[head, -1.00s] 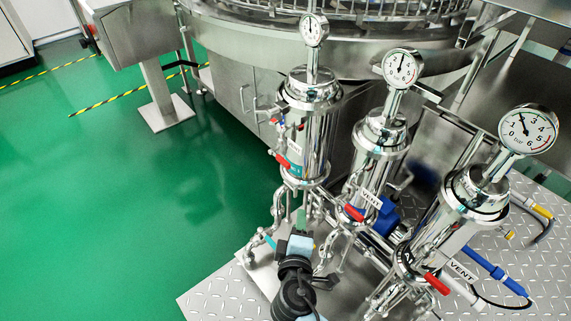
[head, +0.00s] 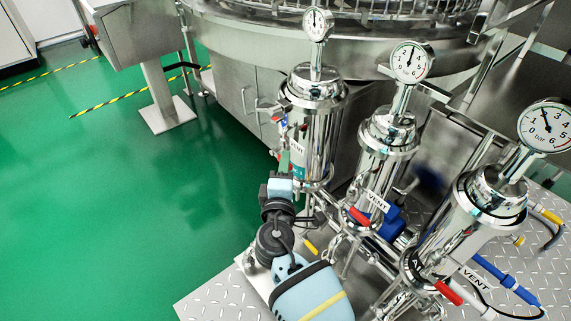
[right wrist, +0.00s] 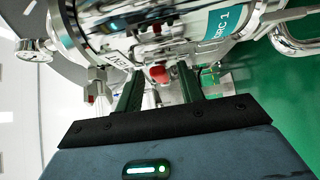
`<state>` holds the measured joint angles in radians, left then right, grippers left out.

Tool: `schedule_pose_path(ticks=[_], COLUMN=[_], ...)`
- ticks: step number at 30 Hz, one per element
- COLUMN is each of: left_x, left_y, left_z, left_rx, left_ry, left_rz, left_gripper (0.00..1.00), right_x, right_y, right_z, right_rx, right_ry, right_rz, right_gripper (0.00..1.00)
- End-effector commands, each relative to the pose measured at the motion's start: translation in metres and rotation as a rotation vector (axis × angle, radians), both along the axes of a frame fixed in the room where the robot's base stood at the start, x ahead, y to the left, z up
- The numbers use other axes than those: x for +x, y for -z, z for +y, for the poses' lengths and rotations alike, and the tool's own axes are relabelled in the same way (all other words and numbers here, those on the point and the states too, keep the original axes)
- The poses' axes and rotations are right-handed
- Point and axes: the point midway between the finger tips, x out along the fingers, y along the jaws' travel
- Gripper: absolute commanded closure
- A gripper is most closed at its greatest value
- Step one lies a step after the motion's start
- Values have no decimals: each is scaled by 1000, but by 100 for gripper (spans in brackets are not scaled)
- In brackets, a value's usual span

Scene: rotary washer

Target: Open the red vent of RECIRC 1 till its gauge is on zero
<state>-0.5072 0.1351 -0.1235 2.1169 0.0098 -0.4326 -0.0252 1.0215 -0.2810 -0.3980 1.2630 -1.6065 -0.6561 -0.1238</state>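The leftmost steel housing (head: 313,130) carries a teal label, which reads "RC 1" in the right wrist view (right wrist: 222,22). Its gauge (head: 317,23) stands on top; the needle points roughly up, too small to read exactly. The red vent handle (right wrist: 158,74) shows end-on near the VENT label (right wrist: 118,60). My right gripper (head: 283,158) is at the left side of this housing. In the right wrist view its two dark green fingers (right wrist: 160,88) stand apart, with the red handle in the gap beyond or between them; contact cannot be told. My left gripper is out of view.
Two more housings stand to the right, with gauges (head: 411,62) (head: 546,125) and red vent handles (head: 360,217) (head: 449,293). A large round steel machine (head: 240,50) is behind. Green floor (head: 110,210) is free at left.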

Motion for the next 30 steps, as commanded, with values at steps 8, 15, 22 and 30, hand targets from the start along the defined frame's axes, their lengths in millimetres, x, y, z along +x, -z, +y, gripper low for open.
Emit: schedule_pose_path(ticks=[8,15,22,30], left_x=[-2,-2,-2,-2], left_y=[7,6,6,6], left_z=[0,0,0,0], left_rx=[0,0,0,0], left_ry=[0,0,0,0], left_rz=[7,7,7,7], left_gripper=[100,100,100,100], right_x=[19,19,19,19], right_y=[0,0,0,0], right_z=[-3,-4,-4,-4], right_rx=[1,2,1,1], right_ry=[0,0,0,0], right_rz=[1,1,1,1], right_gripper=[62,62,92,100])
